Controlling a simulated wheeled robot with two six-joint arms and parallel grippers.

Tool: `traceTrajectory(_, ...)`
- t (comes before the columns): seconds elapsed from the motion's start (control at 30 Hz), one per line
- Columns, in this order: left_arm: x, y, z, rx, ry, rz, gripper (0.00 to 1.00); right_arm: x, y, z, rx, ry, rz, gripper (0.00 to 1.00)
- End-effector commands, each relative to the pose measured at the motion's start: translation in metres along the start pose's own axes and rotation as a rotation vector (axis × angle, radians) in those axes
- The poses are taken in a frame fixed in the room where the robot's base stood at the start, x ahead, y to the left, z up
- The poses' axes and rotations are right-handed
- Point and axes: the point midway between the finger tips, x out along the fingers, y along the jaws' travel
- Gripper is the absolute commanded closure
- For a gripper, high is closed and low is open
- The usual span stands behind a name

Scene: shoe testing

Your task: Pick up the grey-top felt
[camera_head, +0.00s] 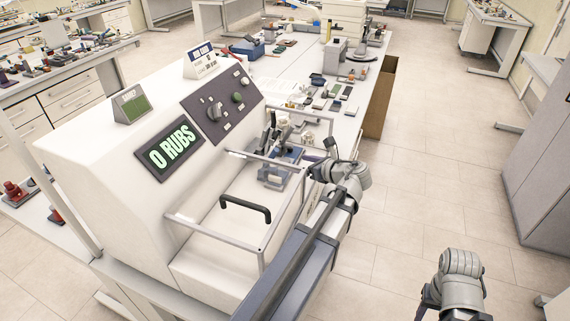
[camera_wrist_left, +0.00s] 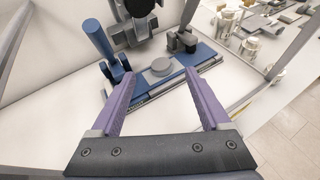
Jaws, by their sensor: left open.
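A round grey disc (camera_wrist_left: 161,67), which looks like the grey-top felt, sits on a blue plate (camera_wrist_left: 208,56) inside the test machine. In the wrist view, my left gripper (camera_wrist_left: 160,78) has its two purple fingers spread wide. The disc shows between and just beyond the fingertips, with nothing held. In the head view my left gripper (camera_head: 300,166) reaches into the machine's clear-framed bay from the right, and its fingers are hard to make out. The disc is too small to tell in that view. My right gripper is out of view; only part of that arm shows at lower right.
The white machine (camera_head: 110,190) has a display reading "0 RUBS" (camera_head: 171,148) and a knob panel. A blue lever (camera_wrist_left: 98,40) stands left of the disc. Small parts crowd the bench (camera_head: 345,105) behind.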

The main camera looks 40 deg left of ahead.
Motion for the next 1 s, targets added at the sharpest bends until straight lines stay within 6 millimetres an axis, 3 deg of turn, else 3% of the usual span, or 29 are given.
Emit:
traceTrajectory(0.43, 0.049, -0.003, -0.009, -0.002, 0.001, 0.002, 0.20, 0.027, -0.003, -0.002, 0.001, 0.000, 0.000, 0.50)
traceTrajectory(0.67, 0.051, -0.002, -0.007, -0.001, 0.001, 0.000, 0.20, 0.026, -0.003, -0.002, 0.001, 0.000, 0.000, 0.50)
traceTrajectory(1.0, 0.051, -0.002, -0.007, -0.001, 0.001, 0.000, 0.56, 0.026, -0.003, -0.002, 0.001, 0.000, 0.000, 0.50)
